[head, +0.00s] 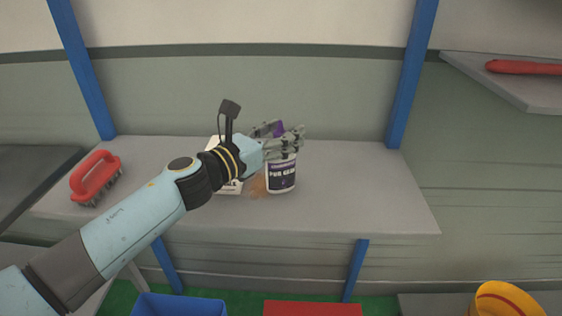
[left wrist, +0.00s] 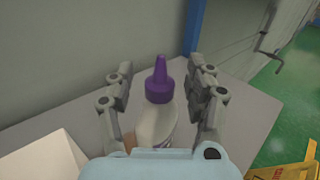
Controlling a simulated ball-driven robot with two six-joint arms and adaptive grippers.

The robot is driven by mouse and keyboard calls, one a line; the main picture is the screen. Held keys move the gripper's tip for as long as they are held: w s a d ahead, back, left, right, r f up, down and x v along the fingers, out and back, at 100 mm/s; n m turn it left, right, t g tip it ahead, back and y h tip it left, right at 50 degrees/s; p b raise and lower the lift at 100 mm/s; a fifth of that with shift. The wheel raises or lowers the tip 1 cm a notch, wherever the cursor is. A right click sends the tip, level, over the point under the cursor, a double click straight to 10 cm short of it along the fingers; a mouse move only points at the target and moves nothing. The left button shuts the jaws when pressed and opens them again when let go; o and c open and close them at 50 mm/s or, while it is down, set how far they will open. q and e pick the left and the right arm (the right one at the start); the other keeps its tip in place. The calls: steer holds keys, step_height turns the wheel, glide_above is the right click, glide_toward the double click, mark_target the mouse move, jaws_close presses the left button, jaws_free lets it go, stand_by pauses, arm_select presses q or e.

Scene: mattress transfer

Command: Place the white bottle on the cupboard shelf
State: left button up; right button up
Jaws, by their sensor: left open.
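The white bottle (head: 281,176) with a dark label and purple cap stands upright on the grey cupboard shelf (head: 350,205). In the left wrist view the bottle (left wrist: 156,122) stands between the fingers, its purple nozzle pointing up. My left gripper (head: 290,142) is open around the bottle's upper part, one finger on each side, with a gap visible on the right side. The gripper also shows in the left wrist view (left wrist: 160,92). The lower bottle is hidden there by the gripper's body. My right gripper is not in view.
A red-handled brush (head: 95,177) lies at the shelf's left end. A white box (head: 232,187) and a brownish item (head: 257,186) stand just left of the bottle. Blue posts (head: 408,80) frame the shelf. The shelf's right part is bare. A higher shelf (head: 510,82) holds a red object.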

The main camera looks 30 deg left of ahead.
arm_select(q)
steer(key=shift+s, duration=0.1)
steer(key=shift+c, duration=0.8)
jaws_close()
